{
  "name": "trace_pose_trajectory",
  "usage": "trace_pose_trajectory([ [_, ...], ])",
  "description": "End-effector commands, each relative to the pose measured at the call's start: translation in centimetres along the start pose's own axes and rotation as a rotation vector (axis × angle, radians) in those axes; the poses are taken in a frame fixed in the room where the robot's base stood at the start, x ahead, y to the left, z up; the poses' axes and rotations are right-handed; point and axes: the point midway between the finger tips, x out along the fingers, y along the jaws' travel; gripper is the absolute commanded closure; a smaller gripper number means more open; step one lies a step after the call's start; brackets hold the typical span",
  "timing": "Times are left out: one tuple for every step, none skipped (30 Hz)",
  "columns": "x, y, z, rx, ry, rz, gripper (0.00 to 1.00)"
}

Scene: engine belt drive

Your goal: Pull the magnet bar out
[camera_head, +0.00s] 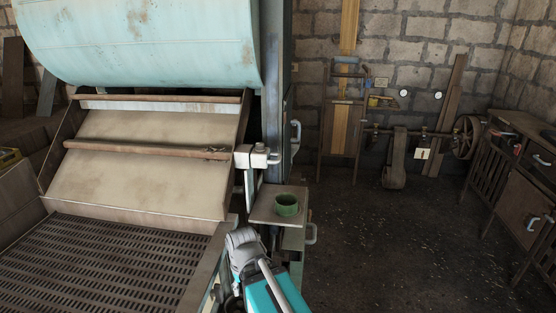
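A sloping cream chute (150,185) sits under the pale teal drum. A brown crossbar (140,149) runs across it, with a small dark fitting near its right end. At the chute's right side is a pale block with a stubby grip (257,157). I cannot tell for sure which of these is the magnet bar; both are in place at the chute. My grey and teal arm (262,270) shows at the bottom centre, below and apart from the pale block. My gripper's fingers do not show.
A green cup (287,204) stands on a small side shelf (262,213) just above my arm. A slotted grate (100,265) fills the lower left. A wooden bench (520,165) stands at the right. The dark floor (400,240) between is clear.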

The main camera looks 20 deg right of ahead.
Motion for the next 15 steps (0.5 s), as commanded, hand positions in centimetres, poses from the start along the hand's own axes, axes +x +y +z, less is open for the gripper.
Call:
trace_pose_trajectory([
  [-0.4,0.1,-0.3,0.010,0.010,-0.017,0.43],
  [-0.5,0.5,-0.5,0.016,0.019,-0.032,0.43],
  [-0.8,0.8,-0.8,0.027,0.034,-0.054,0.43],
  [-1.1,0.9,-1.1,0.036,0.045,-0.073,0.43],
  [-1.3,0.9,-1.4,0.048,0.059,-0.096,0.43],
  [-1.8,1.1,-1.8,0.066,0.081,-0.128,0.43],
  [-2.1,1.2,-2.2,0.080,0.099,-0.154,0.43],
  [-2.6,1.4,-2.7,0.097,0.118,-0.182,0.43],
  [-3.2,1.6,-3.3,0.120,0.147,-0.221,0.43],
  [-3.7,1.9,-3.7,0.140,0.170,-0.252,0.43],
  [-4.3,2.1,-4.3,0.161,0.195,-0.284,0.43],
  [-5.1,2.6,-5.0,0.191,0.229,-0.328,0.43],
  [-5.7,2.9,-5.5,0.215,0.256,-0.361,0.43],
  [-6.4,3.3,-6.0,0.240,0.283,-0.394,0.43],
  [-7.4,3.9,-6.7,0.273,0.321,-0.436,0.43],
])
